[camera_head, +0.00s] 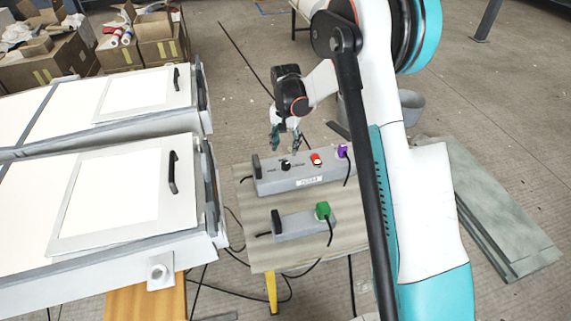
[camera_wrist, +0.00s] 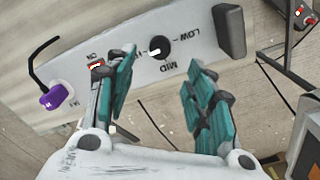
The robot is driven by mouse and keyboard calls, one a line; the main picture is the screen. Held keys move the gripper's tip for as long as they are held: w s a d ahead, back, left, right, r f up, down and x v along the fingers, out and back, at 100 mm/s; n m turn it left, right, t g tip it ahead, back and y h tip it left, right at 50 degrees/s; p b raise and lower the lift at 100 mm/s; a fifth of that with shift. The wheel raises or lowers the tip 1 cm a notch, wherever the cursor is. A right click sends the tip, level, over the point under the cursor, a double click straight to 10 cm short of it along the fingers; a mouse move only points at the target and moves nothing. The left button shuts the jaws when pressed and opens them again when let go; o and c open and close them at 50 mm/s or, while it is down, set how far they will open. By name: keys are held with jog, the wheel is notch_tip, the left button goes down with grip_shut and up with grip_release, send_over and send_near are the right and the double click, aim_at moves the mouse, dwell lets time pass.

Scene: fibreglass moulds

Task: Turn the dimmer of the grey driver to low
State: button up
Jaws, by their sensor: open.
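The grey driver (camera_head: 270,184) is a long grey box on a small bench, with a black dimmer knob (camera_head: 286,165), a red switch (camera_head: 316,159) and a purple plug (camera_head: 343,151) along its top. In the wrist view the black knob (camera_wrist: 158,45) has a white pointer mark aimed toward the picture's left, away from the LOW lettering (camera_wrist: 199,21). MID (camera_wrist: 172,66) is printed below it, and a label on its left is partly hidden by a finger. My gripper (camera_head: 285,143) is open just above the knob; in the wrist view its teal fingers (camera_wrist: 160,65) stand apart, empty.
A smaller grey box with a green plug (camera_head: 322,211) sits in front on the same bench (camera_head: 263,259). White mould panels (camera_head: 105,203) stand at the left. A dark upright block (camera_wrist: 230,31) rises at the driver's LOW end. Cables hang around the bench.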

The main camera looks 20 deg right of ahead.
aim_at(286, 163)
notch_tip(286, 163, down, 9)
jog(key=shift+f+b, duration=0.1)
jog(key=shift+b, duration=1.05)
jog(key=c, duration=1.1)
